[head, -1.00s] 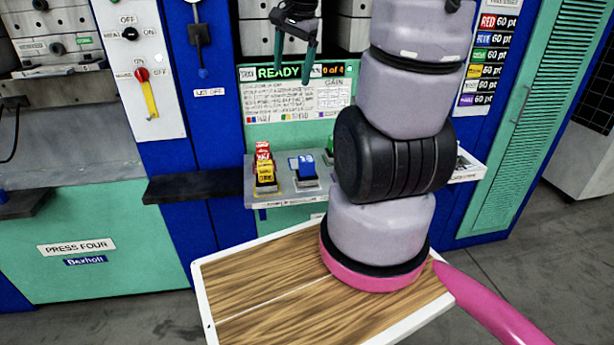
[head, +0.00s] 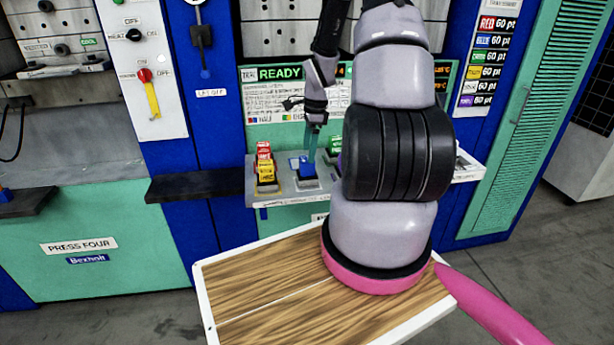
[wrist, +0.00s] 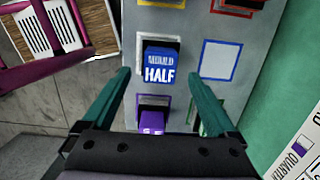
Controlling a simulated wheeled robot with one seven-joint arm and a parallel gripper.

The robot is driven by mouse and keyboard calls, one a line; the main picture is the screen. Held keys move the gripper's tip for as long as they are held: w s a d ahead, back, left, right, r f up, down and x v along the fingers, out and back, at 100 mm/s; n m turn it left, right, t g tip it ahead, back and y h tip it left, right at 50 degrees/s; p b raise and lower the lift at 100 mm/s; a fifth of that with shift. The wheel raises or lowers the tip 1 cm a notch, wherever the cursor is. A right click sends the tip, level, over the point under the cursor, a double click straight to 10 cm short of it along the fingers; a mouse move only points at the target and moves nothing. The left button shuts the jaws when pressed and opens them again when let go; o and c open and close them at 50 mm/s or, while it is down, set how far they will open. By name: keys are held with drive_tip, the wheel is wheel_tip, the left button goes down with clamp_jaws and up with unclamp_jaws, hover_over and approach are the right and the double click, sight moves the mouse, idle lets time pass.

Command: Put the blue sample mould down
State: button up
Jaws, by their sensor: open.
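The blue sample mould (head: 306,170) stands on the grey shelf (head: 285,199) below the READY panel. In the wrist view the blue mould (wrist: 165,67), marked HALF, sits on a white-edged pad, just ahead of and between my fingertips. My gripper (head: 311,152) points down at the mould from above. In the wrist view my gripper (wrist: 155,73) is open, with a teal finger on each side and gaps to the mould. The lower part of the mould is partly hidden in the head view.
Red (head: 263,150) and yellow (head: 265,171) moulds stand left of the blue one. A purple mould (wrist: 153,117) is close by, between my fingers' bases in the wrist view. A blue-outlined square (wrist: 221,60) beside the blue mould is empty. A dark ledge (head: 195,187) juts out left.

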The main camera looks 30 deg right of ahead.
sight(307, 165)
drive_tip(key=shift+w+a+f, duration=0.1)
drive_tip(key=shift+a+f, duration=0.1)
drive_tip(key=shift+f, duration=1.4)
drive_tip(key=shift+w+a+f, duration=0.1)
drive_tip(key=shift+a+f, duration=0.05)
drive_tip(key=shift+f, duration=1.4)
clamp_jaws()
